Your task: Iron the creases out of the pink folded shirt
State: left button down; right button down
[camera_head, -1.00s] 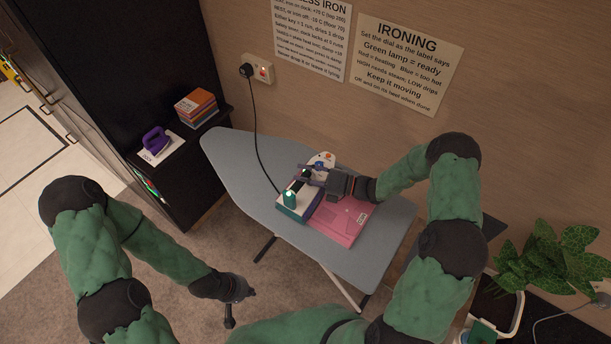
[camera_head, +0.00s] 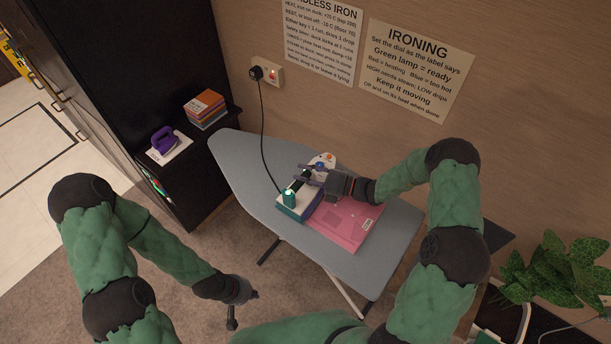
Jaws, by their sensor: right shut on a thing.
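The pink folded shirt (camera_head: 345,222) lies on the grey ironing board (camera_head: 252,172), with a small pale label near its right edge. A teal and white iron (camera_head: 291,208) with a lit green lamp covers the shirt's left end; its contact underneath is hidden. My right gripper (camera_head: 308,176) is shut on the iron from the right, over the shirt's upper side. My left gripper (camera_head: 243,308) is empty in front of the board, with its fingertips apart.
A black cord runs from the iron to a wall socket (camera_head: 267,72). A white item with coloured spots (camera_head: 323,160) sits behind the iron. A purple iron (camera_head: 164,141) and stacked books (camera_head: 205,108) stand on the dark shelf. A plant (camera_head: 555,270) is at right. The board's left end is clear.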

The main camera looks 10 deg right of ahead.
jog(key=shift+w+a, duration=0.7)
jog(key=shift+w, duration=0.1)
jog(key=shift+w+r+p, duration=0.15)
jog(key=shift+r+p, duration=0.75)
jog(key=shift+r, duration=0.3)
notch_tip(320, 180, up, 8)
jog(key=p, duration=0.6)
jog(key=shift+f, duration=0.1)
